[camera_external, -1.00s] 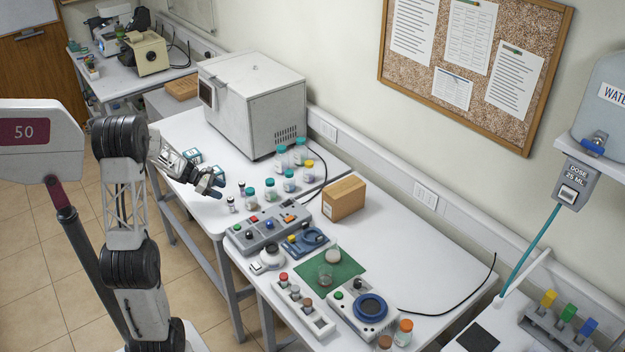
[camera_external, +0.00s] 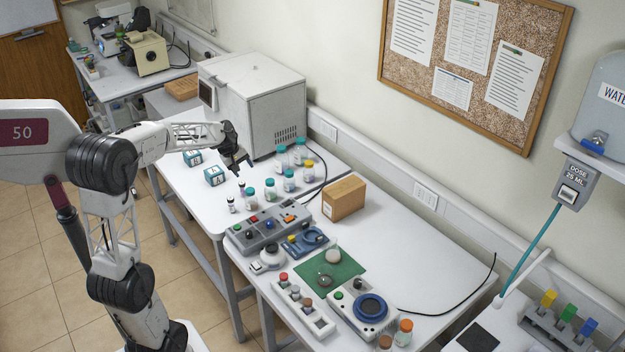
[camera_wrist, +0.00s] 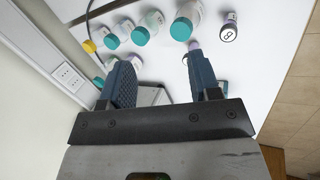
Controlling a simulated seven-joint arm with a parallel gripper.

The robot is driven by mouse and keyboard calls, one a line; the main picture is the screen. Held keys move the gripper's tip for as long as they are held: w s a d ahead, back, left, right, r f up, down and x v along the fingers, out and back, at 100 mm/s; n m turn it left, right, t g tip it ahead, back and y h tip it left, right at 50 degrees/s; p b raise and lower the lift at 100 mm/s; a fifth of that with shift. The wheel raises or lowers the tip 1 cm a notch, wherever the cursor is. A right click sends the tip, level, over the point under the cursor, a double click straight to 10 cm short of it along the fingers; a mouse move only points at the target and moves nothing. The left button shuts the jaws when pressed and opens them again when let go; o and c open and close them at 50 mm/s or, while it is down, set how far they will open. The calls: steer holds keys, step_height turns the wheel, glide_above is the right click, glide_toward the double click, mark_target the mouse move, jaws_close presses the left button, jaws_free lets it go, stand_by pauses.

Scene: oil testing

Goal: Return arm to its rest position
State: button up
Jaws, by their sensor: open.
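My gripper (camera_external: 243,164) is in the external view, above the back white table and in front of the large grey box-shaped machine (camera_external: 262,100). In the wrist view, the two dark blue fingers of my gripper (camera_wrist: 162,88) are apart, with no object held between them. Several jars with teal lids (camera_external: 270,190) stand on the table below and to the right of the gripper; they also show beyond the fingers in the wrist view (camera_wrist: 181,29). Two small teal-and-white boxes (camera_external: 214,176) lie on the table left of the gripper.
A control box with coloured buttons (camera_external: 268,229), a cardboard box (camera_external: 344,198), a green mat (camera_external: 350,265) and a device with a blue ring (camera_external: 370,307) occupy the front table. A water dispenser (camera_external: 603,100) hangs at the right. The tiled floor at left is clear.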

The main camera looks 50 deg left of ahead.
steer(key=s+d+r+m+g, duration=0.1)
steer(key=s+d+m, duration=0.4)
steer(key=d, duration=0.7)
steer(key=s+d+r+m, duration=0.1)
steer(key=s+d+m, duration=0.35)
steer(key=d, duration=0.75)
steer(key=s+d+f+m, duration=0.1)
steer(key=s+d+m, duration=0.2)
steer(key=s+d, duration=0.2)
steer(key=s+d+f+m+y, duration=0.1)
steer(key=s+d, duration=0.5)
steer(key=s, duration=0.6)
steer(key=shift+d+f+m+g, duration=0.3)
steer(key=shift+f+m, duration=0.45)
steer(key=shift+m, duration=0.5)
